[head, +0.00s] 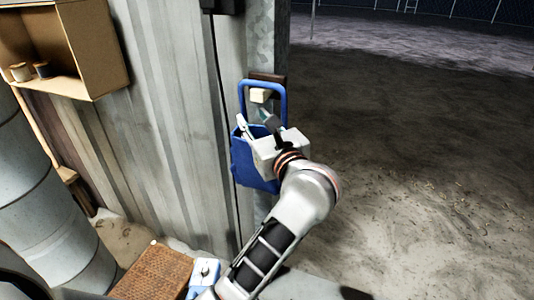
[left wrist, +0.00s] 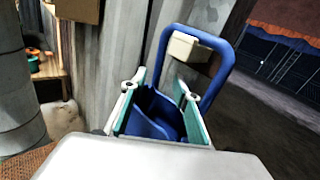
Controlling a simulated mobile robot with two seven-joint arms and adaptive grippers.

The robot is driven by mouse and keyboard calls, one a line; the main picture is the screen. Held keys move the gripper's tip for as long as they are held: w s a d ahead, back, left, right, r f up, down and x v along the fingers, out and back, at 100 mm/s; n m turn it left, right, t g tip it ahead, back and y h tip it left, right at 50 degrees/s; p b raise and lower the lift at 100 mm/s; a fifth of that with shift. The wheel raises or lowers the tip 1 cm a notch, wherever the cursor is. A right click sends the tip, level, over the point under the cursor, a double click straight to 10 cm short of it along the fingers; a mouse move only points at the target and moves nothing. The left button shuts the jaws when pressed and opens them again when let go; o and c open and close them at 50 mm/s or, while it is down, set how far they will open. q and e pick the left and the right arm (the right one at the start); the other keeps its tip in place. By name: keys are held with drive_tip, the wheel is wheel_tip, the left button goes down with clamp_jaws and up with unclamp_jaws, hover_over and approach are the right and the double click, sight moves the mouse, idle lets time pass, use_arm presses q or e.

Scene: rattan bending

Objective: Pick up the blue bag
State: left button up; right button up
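The blue bag (head: 242,165) hangs by its handle loop from a cream hook block (head: 260,95) on the metal post at the wall's edge. In the left wrist view the blue bag (left wrist: 150,105) shows between and behind the fingers, with its handle rising around the cream block (left wrist: 188,46). My left gripper (head: 256,123) is in front of the bag, below the hook, and hides part of the bag. Its teal-lined fingers (left wrist: 160,82) are apart with nothing clearly clamped between them; whether they touch the bag I cannot tell. My right gripper is not in view.
A corrugated metal wall (head: 165,150) stands left of the post. A wooden shelf box (head: 95,45) with small tins hangs on it. Grey drums (head: 45,220) stand at left, and a brown woven block (head: 155,272) lies low in front. Open dirt ground (head: 420,150) is at right.

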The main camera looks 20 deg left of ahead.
sight(244, 108)
use_arm(q)
drive_tip(key=shift+w+a+r, duration=0.2)
drive_tip(key=shift+w+a, duration=0.1)
drive_tip(key=shift+a, duration=0.2)
drive_tip(key=shift+b+x, duration=0.3)
drive_tip(key=shift+x, duration=2.8)
drive_tip(key=shift+f, duration=0.1)
clamp_jaws()
